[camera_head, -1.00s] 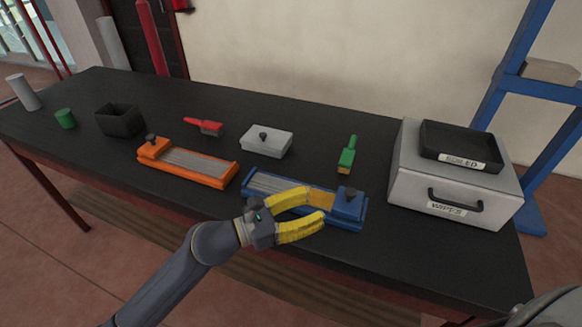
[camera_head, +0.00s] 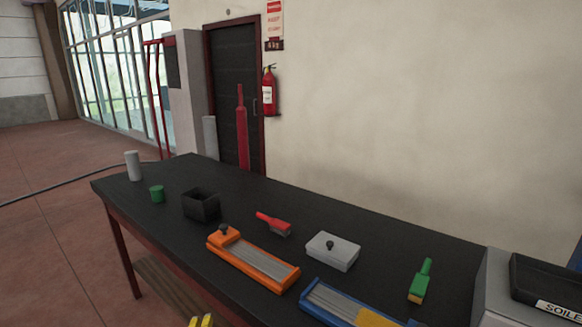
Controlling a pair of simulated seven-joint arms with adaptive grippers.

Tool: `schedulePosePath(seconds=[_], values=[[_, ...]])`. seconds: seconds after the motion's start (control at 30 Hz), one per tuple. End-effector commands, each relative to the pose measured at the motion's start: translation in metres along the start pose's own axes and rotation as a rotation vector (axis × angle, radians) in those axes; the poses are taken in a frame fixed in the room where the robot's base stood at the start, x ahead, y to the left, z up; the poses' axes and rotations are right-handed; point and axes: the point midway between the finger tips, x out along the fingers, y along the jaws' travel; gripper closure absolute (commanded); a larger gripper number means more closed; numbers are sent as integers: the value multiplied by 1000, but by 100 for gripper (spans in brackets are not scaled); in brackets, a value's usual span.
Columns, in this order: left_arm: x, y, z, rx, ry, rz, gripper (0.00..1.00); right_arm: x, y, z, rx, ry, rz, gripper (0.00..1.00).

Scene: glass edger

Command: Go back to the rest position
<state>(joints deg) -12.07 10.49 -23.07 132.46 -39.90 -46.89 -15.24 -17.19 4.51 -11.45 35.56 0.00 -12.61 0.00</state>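My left gripper (camera_head: 201,321) shows only as yellow fingertips at the bottom edge, left of centre. The tips are close together, and the rest of it is cut off, so its opening cannot be judged. It is in front of the black table (camera_head: 400,232), below the orange clamp-like tool (camera_head: 262,262), and apart from it in the picture. Nothing is seen in the tips. My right gripper is out of view.
A grey cabinet with a black tray (camera_head: 545,282) stands right.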

Motion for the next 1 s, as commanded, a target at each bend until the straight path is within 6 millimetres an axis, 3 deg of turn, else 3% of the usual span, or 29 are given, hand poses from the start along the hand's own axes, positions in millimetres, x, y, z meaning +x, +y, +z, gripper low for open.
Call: schedulePosePath(seconds=[0.03,0.1,0.2,0.3,0.5,0.8,1.0], values=[[-13,17,26,-47,-79,73,51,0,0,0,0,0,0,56],[-33,39,60,-106,-185,172,51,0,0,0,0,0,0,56],[-64,66,98,-172,-315,295,51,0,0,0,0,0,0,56],[-92,85,123,-214,-410,386,51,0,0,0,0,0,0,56],[-137,109,155,-263,-541,518,51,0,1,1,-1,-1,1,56],[-199,130,187,-303,-693,672,51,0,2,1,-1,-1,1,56],[-191,173,186,-319,-685,714,51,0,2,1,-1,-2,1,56]])
